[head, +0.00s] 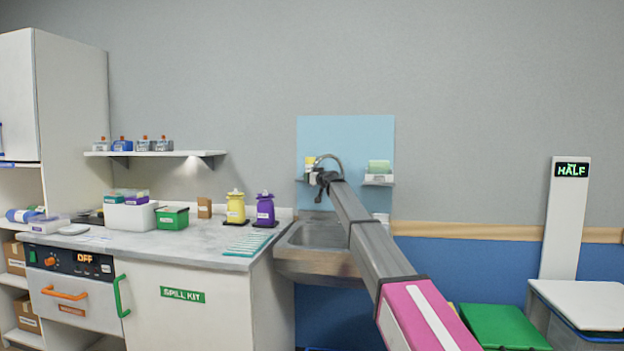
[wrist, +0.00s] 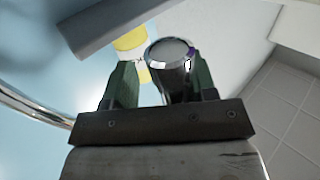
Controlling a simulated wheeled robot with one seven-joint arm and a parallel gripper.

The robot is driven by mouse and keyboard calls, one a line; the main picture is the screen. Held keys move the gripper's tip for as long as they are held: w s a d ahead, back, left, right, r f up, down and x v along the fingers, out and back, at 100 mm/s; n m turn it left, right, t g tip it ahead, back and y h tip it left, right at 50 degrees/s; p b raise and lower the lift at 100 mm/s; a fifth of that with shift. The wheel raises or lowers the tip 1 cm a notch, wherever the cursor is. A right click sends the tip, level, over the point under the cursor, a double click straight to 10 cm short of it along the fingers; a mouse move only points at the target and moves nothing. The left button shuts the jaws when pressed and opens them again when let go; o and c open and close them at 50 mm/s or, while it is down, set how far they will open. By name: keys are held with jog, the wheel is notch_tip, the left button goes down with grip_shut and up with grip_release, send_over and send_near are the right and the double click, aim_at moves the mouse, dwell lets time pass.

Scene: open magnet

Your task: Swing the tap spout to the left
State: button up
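The tap's chrome spout (head: 327,157) arches over the sink in front of the light blue wall panel in the head view. My gripper (head: 321,186) is at the spout, just below its arch, and partly hides it. In the wrist view my gripper (wrist: 158,68) has its two dark green fingers apart. A shiny chrome cylinder (wrist: 172,62), apparently the end of the spout, stands between them. It is close to the right finger, with a gap to the left one. A curved chrome pipe (wrist: 38,108) runs along the left of the wrist view.
The sink (head: 318,236) lies below my gripper. Small wall shelves flank the tap; the right one (head: 379,183) carries a green and white item. A yellow bottle (head: 236,207) and a purple bottle (head: 265,210) stand on the counter (head: 190,246) to the left.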

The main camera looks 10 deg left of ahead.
jog(key=shift+s+a, duration=0.1)
jog(key=shift+s, duration=0.05)
jog(key=v, duration=1)
jog(key=shift+s+d, duration=0.25)
jog(key=shift+d, duration=0.05)
